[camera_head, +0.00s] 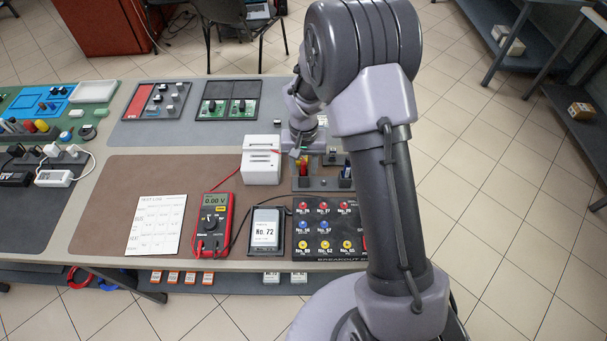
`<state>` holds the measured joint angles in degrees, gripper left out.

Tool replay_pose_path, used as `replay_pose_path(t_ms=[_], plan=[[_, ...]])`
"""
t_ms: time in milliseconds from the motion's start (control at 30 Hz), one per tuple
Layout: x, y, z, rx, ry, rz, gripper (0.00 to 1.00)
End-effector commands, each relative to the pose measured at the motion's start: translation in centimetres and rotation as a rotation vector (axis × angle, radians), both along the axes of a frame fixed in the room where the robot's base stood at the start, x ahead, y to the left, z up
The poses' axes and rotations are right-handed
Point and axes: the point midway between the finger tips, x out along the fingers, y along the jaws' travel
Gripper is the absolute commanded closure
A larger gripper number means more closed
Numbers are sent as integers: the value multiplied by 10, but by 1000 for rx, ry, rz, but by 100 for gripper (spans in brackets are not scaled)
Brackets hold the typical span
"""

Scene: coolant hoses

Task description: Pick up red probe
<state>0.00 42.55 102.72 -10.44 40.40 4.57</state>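A small red upright piece, which looks like the red probe (303,165), stands in a dark grey holder (323,184) on the brown mat. A thin red lead runs toward it behind the white boxes from the red multimeter (211,222), which reads 0.00 V. My gripper (304,154) points down right above the red piece, at or very near its top. The fingers are too small and partly hidden to tell whether they are open or touching it. A dark upright piece (346,175), perhaps the black probe, stands at the holder's right end.
White boxes (261,165) stand just left of the holder. A breakout box (326,229) with coloured jacks and a No. 72 device (266,231) lie in front. A test log sheet (158,224) lies left. My arm hides the table's right side. Bare brown mat shows at left.

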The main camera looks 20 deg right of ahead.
Motion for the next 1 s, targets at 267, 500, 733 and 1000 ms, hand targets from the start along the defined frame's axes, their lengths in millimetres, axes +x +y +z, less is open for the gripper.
replay_pose_path(t_ms=[267, 500, 733, 1000], plan=[[0, 0, 0, 0, -1, 0, 78], [0, 0, 0, 0, -1, 0, 100], [1, 0, 3, 0, -2, 0, 100], [1, 0, 71, 0, -4, 0, 100]])
